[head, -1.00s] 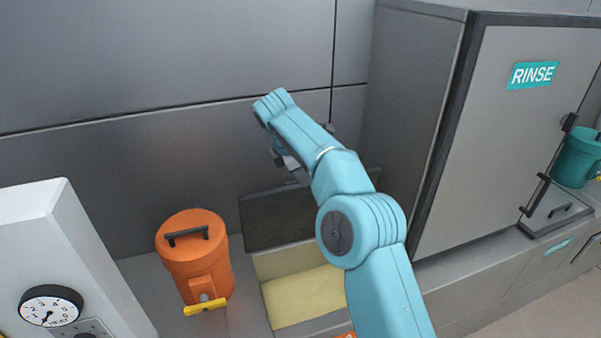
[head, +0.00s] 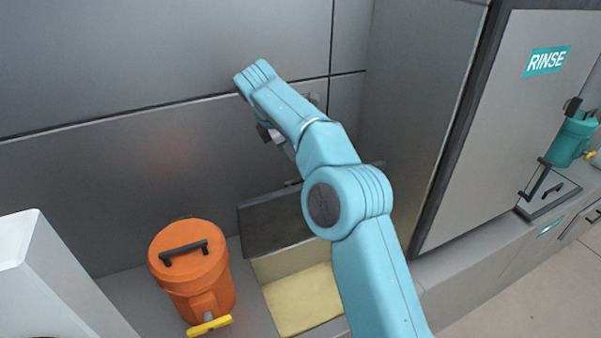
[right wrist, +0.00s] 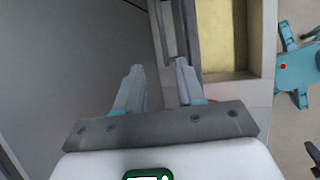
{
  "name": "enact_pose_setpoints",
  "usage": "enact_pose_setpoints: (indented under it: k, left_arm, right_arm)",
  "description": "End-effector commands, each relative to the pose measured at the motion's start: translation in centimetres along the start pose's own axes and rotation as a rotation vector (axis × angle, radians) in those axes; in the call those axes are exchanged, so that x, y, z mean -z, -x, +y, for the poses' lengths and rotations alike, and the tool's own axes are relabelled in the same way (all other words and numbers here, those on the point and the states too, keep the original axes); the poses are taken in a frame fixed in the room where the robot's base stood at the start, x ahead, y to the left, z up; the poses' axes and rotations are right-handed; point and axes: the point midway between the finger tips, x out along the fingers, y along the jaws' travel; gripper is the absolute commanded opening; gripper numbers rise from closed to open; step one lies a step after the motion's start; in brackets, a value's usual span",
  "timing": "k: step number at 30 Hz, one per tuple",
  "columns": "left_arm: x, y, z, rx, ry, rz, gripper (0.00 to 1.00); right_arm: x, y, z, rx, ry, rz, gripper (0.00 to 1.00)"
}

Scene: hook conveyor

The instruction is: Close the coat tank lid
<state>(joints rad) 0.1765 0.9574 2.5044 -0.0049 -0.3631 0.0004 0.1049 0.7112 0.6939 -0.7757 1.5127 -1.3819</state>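The coat tank (head: 297,330) is a recessed basin holding pale yellow liquid, set in the grey counter. Its dark grey lid (head: 275,225) is open and stands up at the tank's back edge. In the right wrist view the lid (right wrist: 192,35) shows nearly edge-on, with a bar handle (right wrist: 166,28) on its left side. My right gripper (head: 288,148) is above the lid in the head view, partly hidden by my arm. In the right wrist view its fingers (right wrist: 157,78) are apart with nothing between the tips, just short of the handle. My left gripper is out of view.
An orange container (head: 190,272) with a black handle and yellow tap stands left of the tank. A tall grey RINSE cabinet (head: 500,130) stands at the right, with a teal container (head: 572,140) beyond it. A grey wall (head: 150,170) is close behind.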

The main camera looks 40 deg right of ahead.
Motion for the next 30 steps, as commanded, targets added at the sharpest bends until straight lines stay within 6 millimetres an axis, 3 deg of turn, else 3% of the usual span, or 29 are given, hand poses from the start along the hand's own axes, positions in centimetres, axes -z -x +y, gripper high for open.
enact_pose_setpoints:
  k: [9, 15, 21, 30]
  left_arm:
    - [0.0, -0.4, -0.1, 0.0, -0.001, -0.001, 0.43]
    - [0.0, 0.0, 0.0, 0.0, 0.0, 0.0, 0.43]
    - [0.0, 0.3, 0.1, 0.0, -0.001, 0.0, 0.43]
    - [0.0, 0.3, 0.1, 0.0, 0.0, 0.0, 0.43]
  right_arm:
    - [0.0, -7.8, -0.4, 0.007, 0.001, -0.001, 0.38]
    - [0.0, -11.6, -0.2, 0.005, 0.002, -0.002, 0.38]
    - [0.1, -13.5, -0.1, 0.004, 0.002, -0.002, 0.38]
    - [0.2, -13.9, 0.0, 0.003, 0.002, -0.001, 0.38]
